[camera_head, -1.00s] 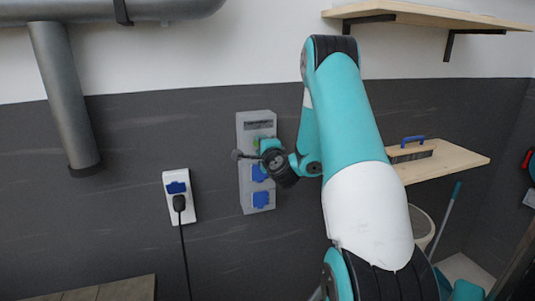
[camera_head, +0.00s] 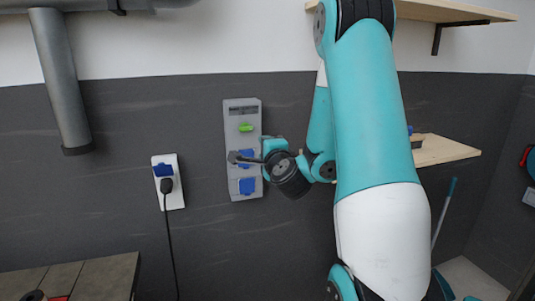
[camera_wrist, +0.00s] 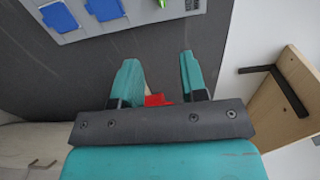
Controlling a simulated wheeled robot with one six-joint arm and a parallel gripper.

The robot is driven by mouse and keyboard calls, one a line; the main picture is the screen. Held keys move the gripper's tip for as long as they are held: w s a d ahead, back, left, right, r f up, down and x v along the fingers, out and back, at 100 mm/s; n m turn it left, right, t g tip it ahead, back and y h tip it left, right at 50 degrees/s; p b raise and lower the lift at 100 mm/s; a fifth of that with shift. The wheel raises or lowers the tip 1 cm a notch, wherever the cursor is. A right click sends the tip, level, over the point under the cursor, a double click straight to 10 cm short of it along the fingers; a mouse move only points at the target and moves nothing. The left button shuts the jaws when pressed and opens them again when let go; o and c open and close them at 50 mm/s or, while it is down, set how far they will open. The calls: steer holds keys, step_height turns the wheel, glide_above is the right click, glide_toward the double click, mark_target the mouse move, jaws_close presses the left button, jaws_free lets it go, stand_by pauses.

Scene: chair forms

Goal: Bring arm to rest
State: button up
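My arm (camera_head: 375,130) stands raised in front of the wall, bent at the top, with its forearm hanging down behind the upper link. My gripper is partly hidden by the wrist in the head view, close to a grey socket panel (camera_head: 242,118) on the wall. In the wrist view my gripper (camera_wrist: 158,62) has its two teal fingers spread apart with nothing held between the tips. The panel (camera_wrist: 85,8) shows beyond the fingers at the upper left. A small red patch (camera_wrist: 157,99) shows between the finger bases; I cannot tell what it is.
A white socket (camera_head: 174,196) with a black plug and cable is left of the panel. A wooden shelf (camera_head: 445,150) sits right of my arm, and an upper shelf (camera_head: 460,11) is above. A table (camera_head: 85,275) stands at lower left. A pipe (camera_head: 60,85) runs down the left wall.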

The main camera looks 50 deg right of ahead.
steer(key=shift+w+a+r, duration=0.1)
steer(key=shift+a, duration=0.5)
steer(key=w+a+n+g+y+b, duration=0.1)
steer(key=a+n+y, duration=0.7)
steer(key=a, duration=0.5)
steer(key=w+a+n+g+y, duration=0.1)
steer(key=a+n+y, duration=0.7)
steer(key=a, duration=0.6)
steer(key=s+a+f+n+g, duration=0.3)
steer(key=s+a+n+g, duration=0.5)
steer(key=s+a+n, duration=0.3)
steer(key=s+n+g+h+b, duration=0.1)
steer(key=s+n+g, duration=0.3)
steer(key=s, duration=0.7)
steer(key=shift+s+d+f+n+g+h, duration=0.3)
steer(key=shift+s+n+g+h, duration=0.1)
steer(key=shift+g+h, duration=0.1)
